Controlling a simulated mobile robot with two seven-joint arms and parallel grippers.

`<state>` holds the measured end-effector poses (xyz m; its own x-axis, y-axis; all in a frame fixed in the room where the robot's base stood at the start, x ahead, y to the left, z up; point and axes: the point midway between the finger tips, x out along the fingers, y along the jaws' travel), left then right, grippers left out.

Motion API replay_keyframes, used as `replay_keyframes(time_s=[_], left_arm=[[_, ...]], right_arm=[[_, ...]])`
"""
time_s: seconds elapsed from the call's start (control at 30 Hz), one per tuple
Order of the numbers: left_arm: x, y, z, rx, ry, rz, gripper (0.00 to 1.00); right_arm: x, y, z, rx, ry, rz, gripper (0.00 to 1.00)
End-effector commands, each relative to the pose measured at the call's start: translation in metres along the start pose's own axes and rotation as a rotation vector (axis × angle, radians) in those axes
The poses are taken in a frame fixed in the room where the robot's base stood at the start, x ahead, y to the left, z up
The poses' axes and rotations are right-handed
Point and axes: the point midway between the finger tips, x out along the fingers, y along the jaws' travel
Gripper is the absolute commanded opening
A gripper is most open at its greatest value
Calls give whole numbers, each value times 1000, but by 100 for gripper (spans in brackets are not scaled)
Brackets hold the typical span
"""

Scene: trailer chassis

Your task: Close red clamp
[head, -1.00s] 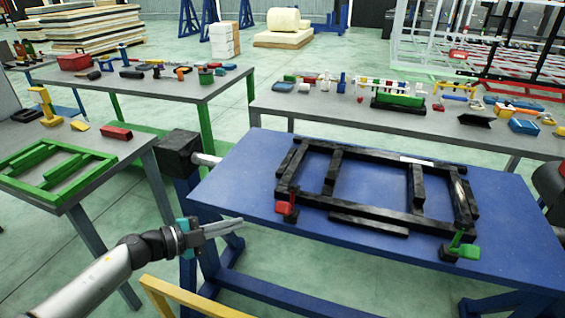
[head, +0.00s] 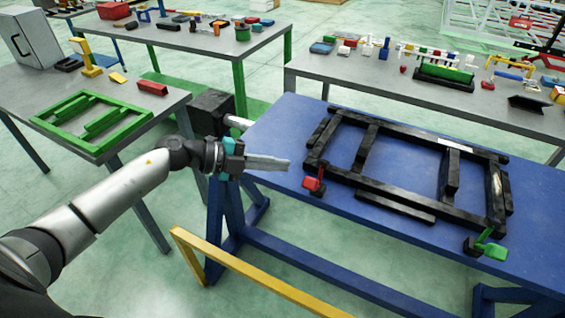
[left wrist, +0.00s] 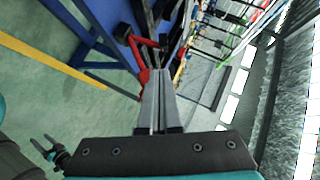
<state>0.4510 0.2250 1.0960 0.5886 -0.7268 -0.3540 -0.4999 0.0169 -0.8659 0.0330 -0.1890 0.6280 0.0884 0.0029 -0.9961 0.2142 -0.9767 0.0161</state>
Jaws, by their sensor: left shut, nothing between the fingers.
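The red clamp (head: 312,185) sits at the near left corner of the black chassis frame (head: 385,194) on the blue table (head: 285,120). My left gripper (head: 288,163) is shut and empty, just left of the red clamp and apart from it in the head view. In the left wrist view the red clamp (left wrist: 143,55) shows beyond the tips of my shut gripper (left wrist: 158,75), and the fingers cover part of it. Whether the clamp's handle is open or closed is hard to tell.
A green clamp (head: 485,246) is at the chassis's near right corner. A yellow rail (head: 250,272) runs low in front of the blue table. A grey table (head: 60,85) with a green frame (head: 92,122) stands left. Another grey table (head: 390,78) with tools stands behind.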

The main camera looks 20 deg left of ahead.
Motion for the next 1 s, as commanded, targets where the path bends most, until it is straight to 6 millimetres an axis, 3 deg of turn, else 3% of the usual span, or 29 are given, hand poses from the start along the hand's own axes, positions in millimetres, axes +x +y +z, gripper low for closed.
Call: replay_keyframes(time_s=[0.2,0.43,0.63,1.0], left_arm=[[40,-2,-1,-2,3,-4,0],[71,-1,0,-1,1,-3,0],[81,0,0,0,0,-1,0],[81,-1,0,-1,0,1,0]], right_arm=[[-2,0,0,1,1,1,67],[-2,1,-1,1,2,1,67],[-2,1,-1,2,2,1,67],[-2,1,-2,2,3,1,67]])
